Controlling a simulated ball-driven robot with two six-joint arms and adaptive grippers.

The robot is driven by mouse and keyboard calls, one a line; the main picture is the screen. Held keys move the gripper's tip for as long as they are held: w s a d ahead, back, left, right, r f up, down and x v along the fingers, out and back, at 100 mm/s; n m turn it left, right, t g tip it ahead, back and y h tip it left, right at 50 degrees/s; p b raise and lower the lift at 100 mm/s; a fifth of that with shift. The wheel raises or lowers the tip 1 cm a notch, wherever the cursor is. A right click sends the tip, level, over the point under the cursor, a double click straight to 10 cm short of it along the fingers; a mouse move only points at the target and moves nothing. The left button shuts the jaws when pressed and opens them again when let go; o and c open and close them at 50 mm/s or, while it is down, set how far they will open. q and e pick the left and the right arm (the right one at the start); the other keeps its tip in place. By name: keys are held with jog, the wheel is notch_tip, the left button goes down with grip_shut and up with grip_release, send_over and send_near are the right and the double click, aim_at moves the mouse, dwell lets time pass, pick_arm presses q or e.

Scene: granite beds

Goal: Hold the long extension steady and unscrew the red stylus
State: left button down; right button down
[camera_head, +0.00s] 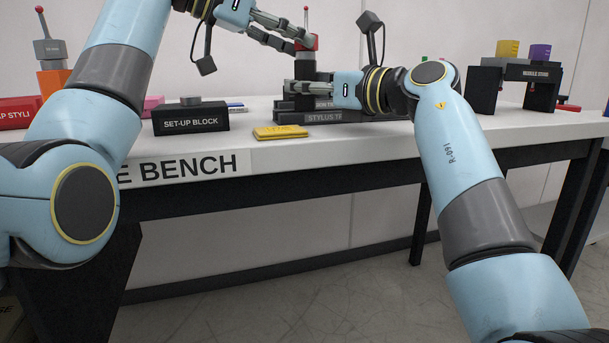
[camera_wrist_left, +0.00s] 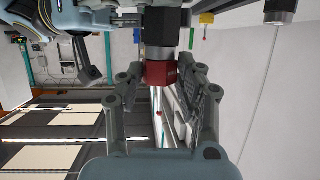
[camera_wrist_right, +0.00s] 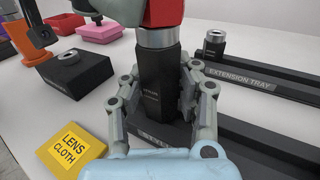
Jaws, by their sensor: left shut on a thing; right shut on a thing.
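The red stylus (camera_head: 306,43) sits upright on top of the long dark extension (camera_head: 305,70), with a thin stem and red ball tip above. My left gripper (camera_head: 303,39) is shut on its red base, which also shows in the left wrist view (camera_wrist_left: 158,73). My right gripper (camera_head: 298,92) is shut on the extension lower down. In the right wrist view the extension (camera_wrist_right: 160,75) is a black column with a silver collar under the red base, between my fingers (camera_wrist_right: 155,90). I cannot tell whether there is a gap between base and collar.
A black stylus tray (camera_head: 322,117) lies below the grippers. The set-up block (camera_head: 190,121) and yellow lens cloth (camera_head: 281,132) lie to its left on the white bench. An extension tray (camera_wrist_right: 240,83) shows in the right wrist view. A module stand (camera_head: 535,73) is at the right.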

pick_arm(q)
jog(key=shift+r, duration=0.25)
jog(key=shift+r, duration=0.7)
jog(key=shift+r, duration=0.25)
notch_tip(320, 180, up, 4)
jog(key=shift+f, duration=0.15)
pick_arm(e)
jog(key=c, duration=0.9)
grip_release()
jog(key=v, duration=1.2)
